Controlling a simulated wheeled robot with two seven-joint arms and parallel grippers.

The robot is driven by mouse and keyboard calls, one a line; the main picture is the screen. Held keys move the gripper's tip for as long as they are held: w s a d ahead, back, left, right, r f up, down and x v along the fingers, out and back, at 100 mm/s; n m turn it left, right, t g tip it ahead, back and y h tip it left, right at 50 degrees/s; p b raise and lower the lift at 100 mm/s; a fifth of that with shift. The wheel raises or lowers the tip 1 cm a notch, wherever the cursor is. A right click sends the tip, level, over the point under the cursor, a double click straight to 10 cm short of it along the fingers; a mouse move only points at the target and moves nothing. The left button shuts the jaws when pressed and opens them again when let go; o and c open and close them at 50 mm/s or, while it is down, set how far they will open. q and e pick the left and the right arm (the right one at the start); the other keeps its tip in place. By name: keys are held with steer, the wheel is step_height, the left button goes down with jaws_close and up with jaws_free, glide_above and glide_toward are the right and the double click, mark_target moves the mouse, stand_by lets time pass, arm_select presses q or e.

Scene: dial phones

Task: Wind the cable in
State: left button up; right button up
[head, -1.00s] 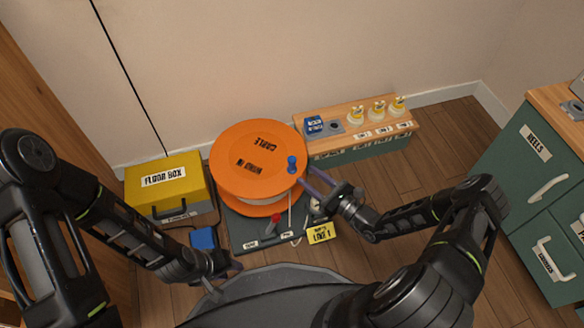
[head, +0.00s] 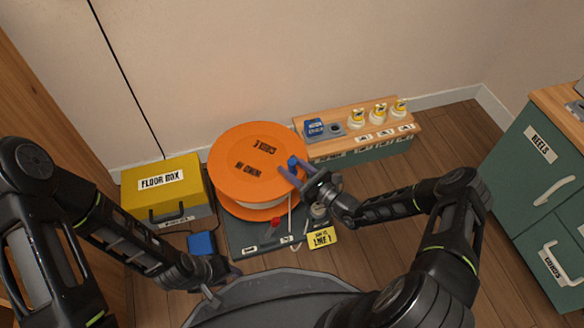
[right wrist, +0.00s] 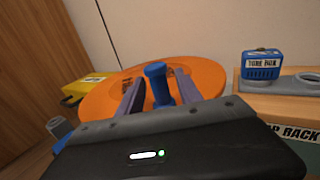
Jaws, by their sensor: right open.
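The orange cable reel (head: 240,158) lies flat on its dark base, with pale cable wound under its top disc. A blue crank knob (head: 293,162) stands up near the disc's right edge. My right gripper (head: 292,173) is open at the knob. In the right wrist view the knob (right wrist: 157,84) stands between the two fingers, which do not look closed on it. The reel (right wrist: 200,75) lies behind. A pale cable (head: 290,215) runs down from the reel's right side. My left gripper (head: 222,285) is low at the left; its jaws are too unclear to judge.
A yellow floor box (head: 165,190) stands left of the reel, with a blue block (head: 201,243) in front. A red-topped lever (head: 274,222) and a yellow tag (head: 321,238) are at the base's front. A wooden-topped rack (head: 360,130) stands right; green drawers (head: 530,190) are further right.

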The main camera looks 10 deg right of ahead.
steer(key=shift+c, duration=0.3)
jaws_close()
stand_by(1.1)
